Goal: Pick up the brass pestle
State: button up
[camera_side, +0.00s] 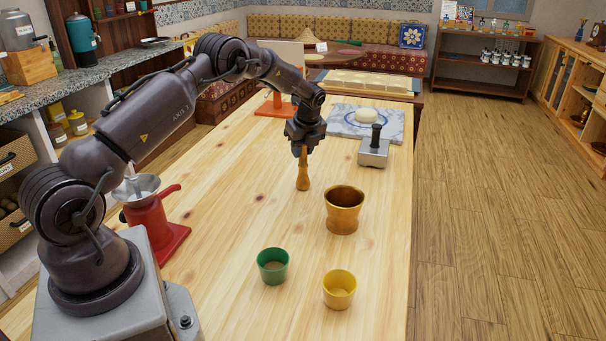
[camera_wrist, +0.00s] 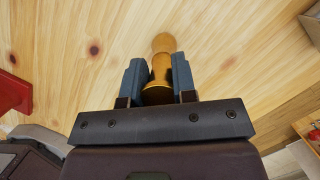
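The brass pestle (camera_side: 303,172) is golden and upright, its wide end down, over the wooden table. I cannot tell whether its lower end touches the table. My gripper (camera_side: 303,148) points down over it, with its fingers around the pestle's upper part. In the wrist view, the pestle (camera_wrist: 163,66) lies between the two blue-grey fingers of my gripper (camera_wrist: 159,82). Both fingers appear to press against its sides, so the gripper looks shut on it. The fingers hide part of the upper end.
A brass mortar (camera_side: 343,212) stands right of the pestle. Green (camera_side: 272,266) and yellow (camera_side: 339,290) cups stand nearer the camera. A red grinder (camera_side: 150,218) stands left. The table's middle left is clear.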

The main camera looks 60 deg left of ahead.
jog(key=shift+r, duration=0.2)
jog(key=shift+r, duration=0.25)
jog(key=v, duration=0.3)
jog(key=shift+s+a+r, duration=0.2)
jog(key=shift+s+a, duration=0.05)
jog(key=s+d+r, duration=0.6)
jog(key=s+r, duration=0.3)
jog(key=s, duration=0.2)
jog(key=shift+s+d, duration=0.3)
jog(key=shift+d, duration=0.1)
